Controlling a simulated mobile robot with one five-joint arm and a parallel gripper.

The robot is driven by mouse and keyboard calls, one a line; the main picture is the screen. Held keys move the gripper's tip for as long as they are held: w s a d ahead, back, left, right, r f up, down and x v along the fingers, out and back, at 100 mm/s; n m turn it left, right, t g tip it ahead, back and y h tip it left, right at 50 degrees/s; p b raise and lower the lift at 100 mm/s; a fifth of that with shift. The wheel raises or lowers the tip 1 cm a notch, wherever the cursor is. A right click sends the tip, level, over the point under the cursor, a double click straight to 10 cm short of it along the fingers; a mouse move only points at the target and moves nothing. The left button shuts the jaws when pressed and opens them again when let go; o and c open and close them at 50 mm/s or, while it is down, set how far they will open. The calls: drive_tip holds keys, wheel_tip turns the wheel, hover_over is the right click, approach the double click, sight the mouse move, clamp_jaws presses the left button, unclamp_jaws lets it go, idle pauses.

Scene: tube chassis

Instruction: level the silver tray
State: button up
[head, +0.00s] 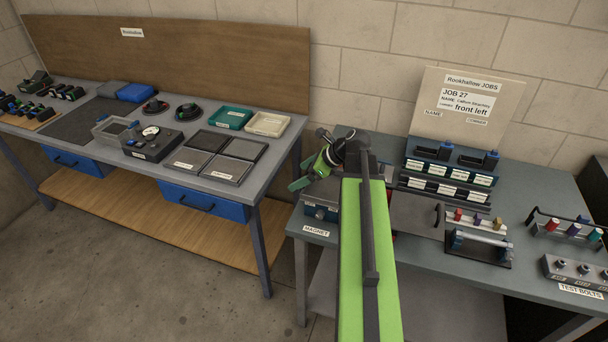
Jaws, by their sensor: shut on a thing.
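I cannot single out one silver tray for certain. Four square dark trays with lighter metal rims lie close together on the left bench, among them the front left tray (187,162) and the front right tray (228,170). A flat grey plate (415,212) lies on the right bench beside my green arm. My gripper (303,184) is over the left end of the right bench, near the blue box by the MAGNET label (316,231). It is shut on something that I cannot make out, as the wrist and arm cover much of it.
A card reading JOB 27, front left (466,105) stands behind racks of labelled parts. A teal bin (231,117) and a cream bin (268,124) sit behind the square trays. A dark device (152,142) is left of them. A floor gap separates the benches.

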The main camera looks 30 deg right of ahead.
drive_tip(key=shift+f, duration=0.1)
drive_tip(key=o, duration=1.8)
drive_tip(key=p+v, duration=1.2)
drive_tip(key=v, duration=0.5)
drive_tip(key=shift+s+d, duration=0.15)
